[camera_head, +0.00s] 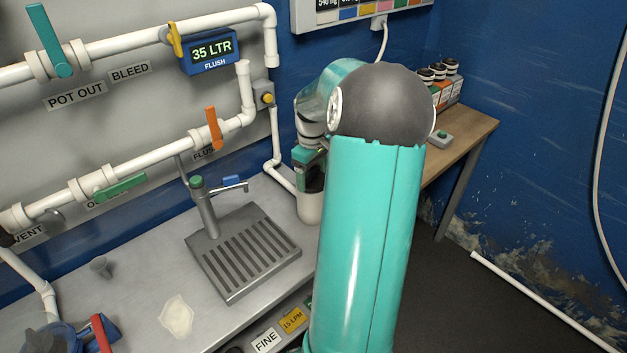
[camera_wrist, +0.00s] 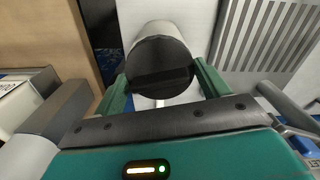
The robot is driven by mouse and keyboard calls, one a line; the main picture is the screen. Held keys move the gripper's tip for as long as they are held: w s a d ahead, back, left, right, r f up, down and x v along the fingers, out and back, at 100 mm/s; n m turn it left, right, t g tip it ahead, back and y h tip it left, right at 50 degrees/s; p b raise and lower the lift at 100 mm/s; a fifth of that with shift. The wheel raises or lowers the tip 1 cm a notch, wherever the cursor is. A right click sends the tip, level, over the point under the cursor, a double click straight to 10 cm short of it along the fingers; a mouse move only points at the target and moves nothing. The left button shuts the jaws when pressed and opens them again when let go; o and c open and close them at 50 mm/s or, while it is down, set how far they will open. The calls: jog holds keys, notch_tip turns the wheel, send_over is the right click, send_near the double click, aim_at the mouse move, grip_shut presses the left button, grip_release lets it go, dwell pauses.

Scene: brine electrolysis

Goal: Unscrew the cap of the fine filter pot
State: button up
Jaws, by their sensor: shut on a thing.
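The fine filter pot (camera_head: 309,208) is a white cylinder standing upright on the bench, right of the drain tray. Its dark cap (camera_head: 315,181) shows just above the white body, partly hidden by my gripper. In the wrist view the round black cap (camera_wrist: 160,68), with a raised bar across it, sits between my two green fingers. My gripper (camera_head: 306,165) comes down on the pot from above; in the wrist view my gripper (camera_wrist: 163,82) is shut on the cap's sides. My arm hides the pot's right side in the head view.
A slotted drain tray (camera_head: 243,254) with a tap (camera_head: 205,205) stands left of the pot. White pipes (camera_head: 276,140) run along the wall behind. A wooden table (camera_head: 462,140) with several bottles is at the right. A white patch (camera_head: 177,316) lies on the bench front.

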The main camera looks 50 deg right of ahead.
jog(key=n, duration=0.3)
jog(key=shift+n, duration=0.6)
jog(key=n, duration=0.3)
jog(key=shift+n, duration=0.9)
jog(key=n, duration=0.2)
jog(key=shift+n, duration=0.3)
jog(key=n, duration=0.3)
jog(key=shift+r, duration=0.1)
